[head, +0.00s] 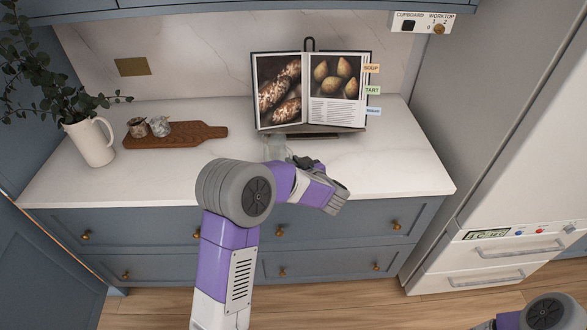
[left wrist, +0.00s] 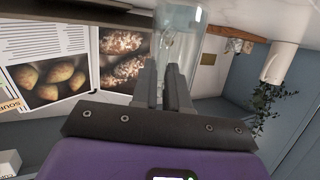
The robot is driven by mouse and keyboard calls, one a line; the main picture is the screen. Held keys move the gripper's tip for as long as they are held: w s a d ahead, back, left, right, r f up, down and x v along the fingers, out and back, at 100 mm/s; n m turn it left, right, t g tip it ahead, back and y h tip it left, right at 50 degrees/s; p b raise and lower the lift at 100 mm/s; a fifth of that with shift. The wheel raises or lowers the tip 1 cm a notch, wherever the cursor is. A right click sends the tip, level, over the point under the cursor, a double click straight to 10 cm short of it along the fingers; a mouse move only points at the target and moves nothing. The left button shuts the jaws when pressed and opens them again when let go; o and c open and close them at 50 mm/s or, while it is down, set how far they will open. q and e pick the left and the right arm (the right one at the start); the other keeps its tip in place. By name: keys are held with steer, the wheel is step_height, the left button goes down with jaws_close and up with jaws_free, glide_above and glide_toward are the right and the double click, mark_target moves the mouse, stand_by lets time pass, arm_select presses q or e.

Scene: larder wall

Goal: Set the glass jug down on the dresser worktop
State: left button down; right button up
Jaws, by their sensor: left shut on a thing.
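The clear glass jug (left wrist: 180,38) is between the fingertips of my left gripper (left wrist: 164,75) in the left wrist view, which looks upside down. The left gripper is shut on it. In the head view the jug (head: 276,148) shows only partly, behind my left wrist and in front of the cookbook stand. The dresser worktop (head: 390,165) is the white marble surface beneath. I cannot tell whether the jug's base touches the worktop or hangs just above it. My right gripper is out of view.
An open cookbook (head: 310,90) stands on a holder (head: 315,130) close behind the jug. A wooden board (head: 175,136) with two small jars lies to the left, beside a white pitcher (head: 90,143) of leafy branches. The worktop's right side is clear.

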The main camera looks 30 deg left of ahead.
arm_select(q)
steer(key=shift+w+f, duration=0.1)
steer(key=shift+f, duration=0.6)
steer(key=shift+r, duration=0.1)
steer(key=c, duration=1.6)
jaws_free()
steer(key=shift+f, duration=0.25)
steer(key=o, duration=0.5)
